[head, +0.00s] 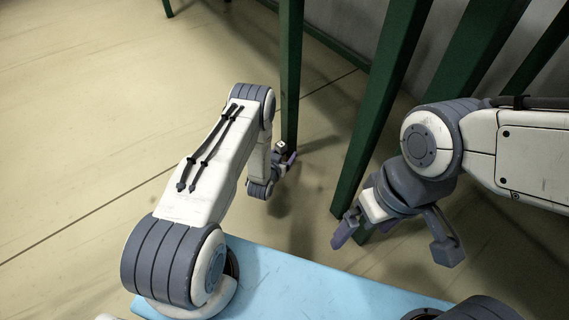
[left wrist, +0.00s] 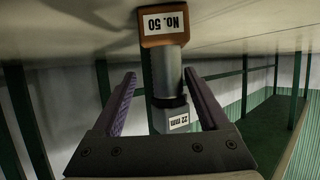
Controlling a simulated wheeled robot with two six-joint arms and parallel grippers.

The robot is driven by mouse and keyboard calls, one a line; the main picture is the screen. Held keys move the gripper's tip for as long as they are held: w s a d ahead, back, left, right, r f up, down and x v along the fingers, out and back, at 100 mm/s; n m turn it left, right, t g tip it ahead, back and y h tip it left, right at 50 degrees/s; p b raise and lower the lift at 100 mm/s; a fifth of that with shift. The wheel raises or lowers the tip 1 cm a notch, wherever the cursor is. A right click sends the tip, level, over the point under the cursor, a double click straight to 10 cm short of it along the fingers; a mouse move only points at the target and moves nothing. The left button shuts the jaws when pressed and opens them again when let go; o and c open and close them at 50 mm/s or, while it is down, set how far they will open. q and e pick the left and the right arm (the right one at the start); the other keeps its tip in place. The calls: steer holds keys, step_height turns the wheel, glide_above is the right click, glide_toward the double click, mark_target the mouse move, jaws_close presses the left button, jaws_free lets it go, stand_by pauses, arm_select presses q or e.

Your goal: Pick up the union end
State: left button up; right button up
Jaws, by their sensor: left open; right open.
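In the left wrist view, which looks upside down, a grey cylindrical stem joins an orange-brown block labelled "No. 50" (left wrist: 170,24) to a pale end piece labelled "22 mm" (left wrist: 178,121), with a dark band between. The "22 mm" piece looks like the union end. My left gripper (left wrist: 159,75) is open, its purple-grey fingers on either side of the stem in the picture with gaps visible. I cannot tell the depth between them. In the head view my left gripper (head: 287,157) is small and partly hidden by its arm. My right gripper (head: 396,236) is open and empty.
Green posts (head: 290,75) rise behind my left gripper and beside my right arm (head: 382,110). A pale floor (head: 75,110) lies clear at the left. A light blue surface (head: 300,285) is at the bottom of the head view.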

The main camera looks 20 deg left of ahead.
arm_select(q)
steer(key=shift+s+a, duration=0.1)
steer(key=shift+a, duration=0.15)
steer(key=shift+c, duration=0.3)
steer(key=shift+a, duration=0.25)
jaws_close()
steer(key=shift+r, duration=0.2)
stand_by(0.4)
